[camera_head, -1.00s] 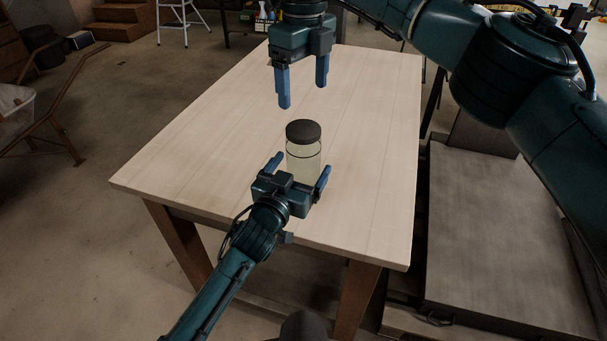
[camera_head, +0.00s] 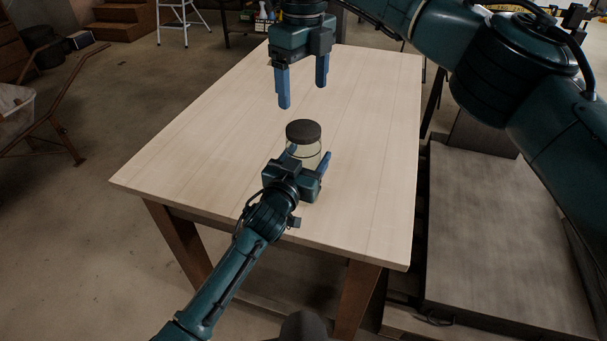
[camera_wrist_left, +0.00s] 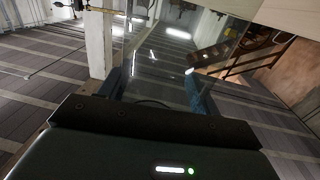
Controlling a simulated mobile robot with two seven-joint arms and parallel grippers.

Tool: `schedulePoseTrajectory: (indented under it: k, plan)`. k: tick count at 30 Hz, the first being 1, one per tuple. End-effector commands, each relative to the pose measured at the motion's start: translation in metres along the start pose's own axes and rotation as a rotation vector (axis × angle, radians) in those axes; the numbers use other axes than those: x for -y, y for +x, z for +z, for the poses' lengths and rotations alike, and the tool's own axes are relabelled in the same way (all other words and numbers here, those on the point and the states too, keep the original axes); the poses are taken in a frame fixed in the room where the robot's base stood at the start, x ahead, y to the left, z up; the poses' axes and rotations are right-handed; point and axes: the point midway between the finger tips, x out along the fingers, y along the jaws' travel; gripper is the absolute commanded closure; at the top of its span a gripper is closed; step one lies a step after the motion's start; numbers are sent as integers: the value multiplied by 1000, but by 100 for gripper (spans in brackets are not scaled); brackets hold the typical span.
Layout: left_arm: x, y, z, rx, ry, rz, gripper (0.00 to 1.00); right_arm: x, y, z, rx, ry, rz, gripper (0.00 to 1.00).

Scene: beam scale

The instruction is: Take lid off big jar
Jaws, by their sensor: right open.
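The big jar (camera_head: 308,160) is clear glass with a dark round lid (camera_head: 303,132) on top. It stands upright near the front of the wooden table. My left gripper (camera_head: 308,157) is low at the jar's near side, with its blue fingers apart around the body, below the lid. The frames do not show whether the fingers press on the glass. In the left wrist view, clear glass (camera_wrist_left: 170,60) shows beyond and between the two fingers (camera_wrist_left: 155,88). My right gripper (camera_head: 303,95) is open and empty, pointing down above and behind the jar.
The table (camera_head: 220,150) is otherwise bare, with free room on both sides of the jar. My right arm reaches over the table's far right. A grey platform (camera_head: 500,240) lies right of the table.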

Motion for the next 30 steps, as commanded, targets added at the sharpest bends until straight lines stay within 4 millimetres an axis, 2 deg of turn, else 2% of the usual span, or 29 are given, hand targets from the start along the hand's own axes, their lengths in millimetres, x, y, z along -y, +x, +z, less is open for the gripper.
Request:
schedulePoseTrajectory:
  k: [2,16,20,22,26,30]
  plan:
    - [0,0,0,0,0,0,45,0,0,0,0,0,0,21]
    - [0,0,0,1,0,0,83,0,0,0,0,2,0,21]
    - [0,0,0,1,0,0,94,0,0,0,0,60,0,21]
    - [0,0,0,1,0,0,100,0,0,0,0,141,-1,21]
    - [0,0,0,1,1,0,100,0,0,0,1,381,0,21]
    - [0,0,1,1,1,0,100,0,0,0,1,701,-1,21]
